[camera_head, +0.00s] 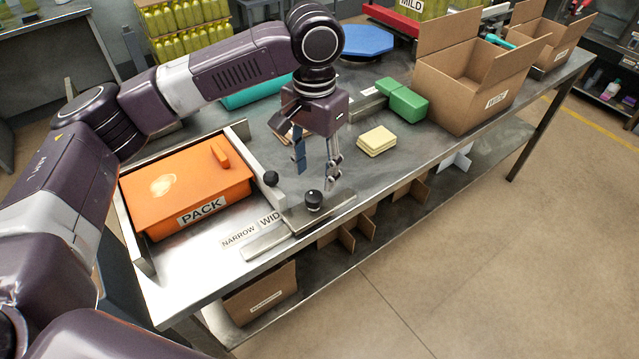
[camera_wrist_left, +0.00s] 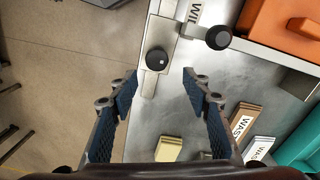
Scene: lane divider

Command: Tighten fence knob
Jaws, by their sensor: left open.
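A black round knob (camera_head: 313,198) sits on a metal plate on the slotted rail at the table's front edge. It also shows in the left wrist view (camera_wrist_left: 157,59), ahead of the fingertips. A second black knob (camera_head: 270,178) stands at the front end of the metal fence (camera_head: 250,153), beside the orange box; it shows in the left wrist view too (camera_wrist_left: 219,37). My left gripper (camera_head: 315,174) is open and empty, pointing down above and just behind the plate knob, apart from it. Its blue-padded fingers (camera_wrist_left: 160,84) are spread. My right gripper is not in view.
The orange PACK box (camera_head: 180,190) lies left of the fence. NARROW and WIDE labels (camera_head: 239,237) mark the table front. A yellow block (camera_head: 376,141), green blocks (camera_head: 405,103) and an open carton (camera_head: 465,85) stand to the right. Small WASH-type boxes (camera_wrist_left: 243,120) lie behind the gripper.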

